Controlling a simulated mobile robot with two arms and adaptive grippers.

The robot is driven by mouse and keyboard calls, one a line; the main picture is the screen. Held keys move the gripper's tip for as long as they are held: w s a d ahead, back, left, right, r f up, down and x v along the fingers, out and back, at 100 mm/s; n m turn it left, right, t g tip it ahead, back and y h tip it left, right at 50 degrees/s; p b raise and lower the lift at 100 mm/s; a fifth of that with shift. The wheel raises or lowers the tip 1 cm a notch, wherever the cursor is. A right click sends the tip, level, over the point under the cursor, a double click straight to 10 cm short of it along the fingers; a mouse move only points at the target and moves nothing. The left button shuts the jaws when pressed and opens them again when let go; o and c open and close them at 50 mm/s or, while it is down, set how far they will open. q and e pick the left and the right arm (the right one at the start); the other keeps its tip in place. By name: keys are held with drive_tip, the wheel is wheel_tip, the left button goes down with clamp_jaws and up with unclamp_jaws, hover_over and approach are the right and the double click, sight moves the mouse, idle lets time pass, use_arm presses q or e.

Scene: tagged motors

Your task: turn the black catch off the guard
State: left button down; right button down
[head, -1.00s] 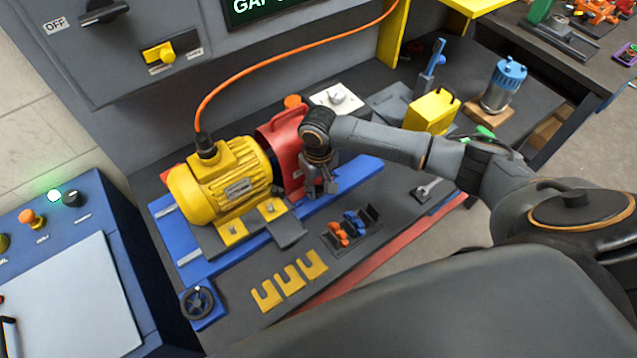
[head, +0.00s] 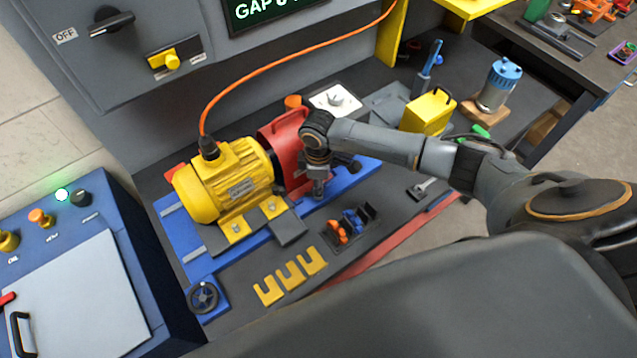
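The red guard (head: 281,139) stands at the right end of the yellow motor (head: 225,185), on the blue base rail. My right gripper (head: 318,190) points down at the guard's right side, close to it or touching it; I cannot tell which. The wrist covers part of the guard. A small dark piece (head: 350,163) sticks out just right of the gripper; I cannot tell whether it is the black catch or a finger. The catch is not clearly visible. The fingers are too small and hidden to show their opening. My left gripper is out of view.
Yellow slotted shims (head: 290,277) and a small black rack (head: 350,228) with orange and blue pieces lie in front. A handwheel (head: 203,297) is at the lower left. An orange cable (head: 290,62) arches behind.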

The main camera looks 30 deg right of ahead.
drive_tip(key=n, duration=0.5)
drive_tip(key=shift+w+n, duration=0.1)
drive_tip(key=shift+n, duration=0.2)
idle(0.4)
drive_tip(key=c, duration=1)
unclamp_jaws()
